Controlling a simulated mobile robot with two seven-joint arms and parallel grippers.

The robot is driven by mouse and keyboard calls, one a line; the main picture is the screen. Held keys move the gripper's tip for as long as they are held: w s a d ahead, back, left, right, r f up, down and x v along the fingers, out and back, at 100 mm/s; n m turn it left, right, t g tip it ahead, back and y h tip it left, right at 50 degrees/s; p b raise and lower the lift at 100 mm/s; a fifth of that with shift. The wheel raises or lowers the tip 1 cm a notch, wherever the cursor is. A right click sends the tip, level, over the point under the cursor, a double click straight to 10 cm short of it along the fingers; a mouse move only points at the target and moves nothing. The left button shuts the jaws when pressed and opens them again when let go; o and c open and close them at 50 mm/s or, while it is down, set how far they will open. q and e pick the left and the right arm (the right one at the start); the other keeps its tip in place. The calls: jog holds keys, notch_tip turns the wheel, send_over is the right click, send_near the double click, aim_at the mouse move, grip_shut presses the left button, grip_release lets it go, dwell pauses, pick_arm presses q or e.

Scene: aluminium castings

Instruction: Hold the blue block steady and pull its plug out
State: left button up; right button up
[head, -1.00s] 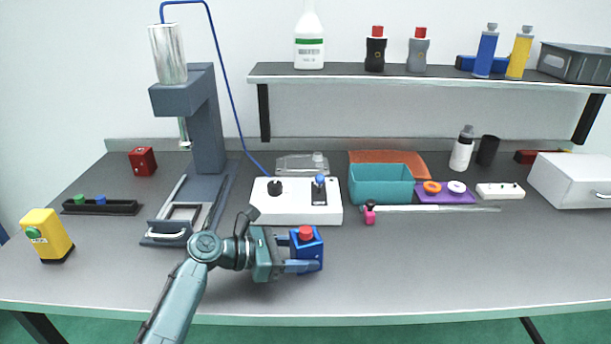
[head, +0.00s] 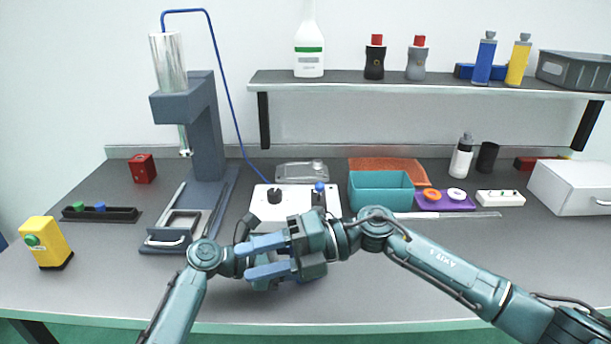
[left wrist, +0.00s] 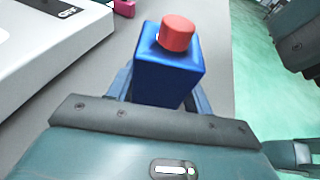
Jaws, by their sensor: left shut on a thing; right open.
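The blue block (left wrist: 168,72) stands between the fingers of my left gripper (left wrist: 164,84), which is shut on its sides in the left wrist view. The red plug (left wrist: 176,33) sits on the block's top, with no finger on it in that view. In the head view, my right gripper (head: 243,262) is open and points left, its two fingers one above the other. It passes in front of the block and left gripper and hides nearly all of the block and the plug there. I see nothing between its fingers.
The white box with knobs (head: 262,212) is just behind the grippers. A grey press (head: 207,135) stands behind left, a yellow block (head: 45,243) at far left. A teal bin (head: 380,191) and purple tray (head: 445,200) are behind right. The table's front is clear.

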jog(key=w+d+r+n+t+h, duration=0.1)
jog(key=w+d+r+t+h, duration=0.1)
jog(key=w+d+r+h, duration=0.35)
jog(key=w+d+r+n+t+h, duration=0.1)
jog(key=w+d+r+t+h, duration=0.1)
jog(key=w+h, duration=0.65)
jog(key=s+f, duration=0.1)
jog(key=f, duration=0.2)
jog(key=f+h, duration=0.1)
jog(key=f, duration=0.3)
jog(key=s+f+h, duration=0.1)
jog(key=f, duration=0.3)
jog(key=shift+s+a+f, duration=0.15)
jog(key=shift+s+f, duration=0.05)
jog(key=shift+s, duration=0.15)
grip_shut()
